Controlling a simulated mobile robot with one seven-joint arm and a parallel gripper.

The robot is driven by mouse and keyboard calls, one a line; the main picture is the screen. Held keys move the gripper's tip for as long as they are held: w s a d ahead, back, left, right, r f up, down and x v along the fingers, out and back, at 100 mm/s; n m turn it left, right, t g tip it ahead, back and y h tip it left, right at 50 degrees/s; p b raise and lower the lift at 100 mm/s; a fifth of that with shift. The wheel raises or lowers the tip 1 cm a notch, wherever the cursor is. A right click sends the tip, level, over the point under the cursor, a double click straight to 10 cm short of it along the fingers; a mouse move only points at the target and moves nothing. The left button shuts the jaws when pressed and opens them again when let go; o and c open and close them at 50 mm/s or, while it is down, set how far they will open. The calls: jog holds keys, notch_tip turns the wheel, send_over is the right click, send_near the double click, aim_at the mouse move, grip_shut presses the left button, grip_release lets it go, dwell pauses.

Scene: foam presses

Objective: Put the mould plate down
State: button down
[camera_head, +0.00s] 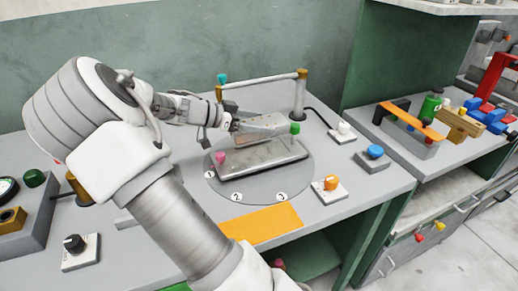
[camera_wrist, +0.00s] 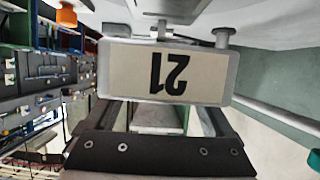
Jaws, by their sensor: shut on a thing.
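My gripper (camera_head: 238,124) is shut on the mould plate (camera_head: 263,127), a pale grey plate that shows tilted at the gripper's end in the head view. It appears just above the back part of a darker grey slab (camera_head: 265,156); I cannot tell whether they touch. In the wrist view the held plate (camera_wrist: 105,72) shows a beige label with "21" upside down, in front of my fingers (camera_wrist: 165,112). The slab lies on a round grey disc (camera_head: 222,187) with numbered marks, and has a pink knob (camera_head: 220,157) at left and a green knob (camera_head: 295,128) at right.
A bar on posts (camera_head: 262,79) stands behind the disc. An orange knob (camera_head: 331,183), a blue knob (camera_head: 375,151) and a white knob (camera_head: 344,127) are at right. An orange strip (camera_head: 262,222) lies in front. A side bench (camera_head: 470,152) holds coloured parts.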

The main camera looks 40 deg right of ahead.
aim_at(259, 153)
notch_tip(259, 153, down, 8)
jog(key=shift+r+b, duration=0.15)
jog(key=shift+b, duration=0.7)
grip_release()
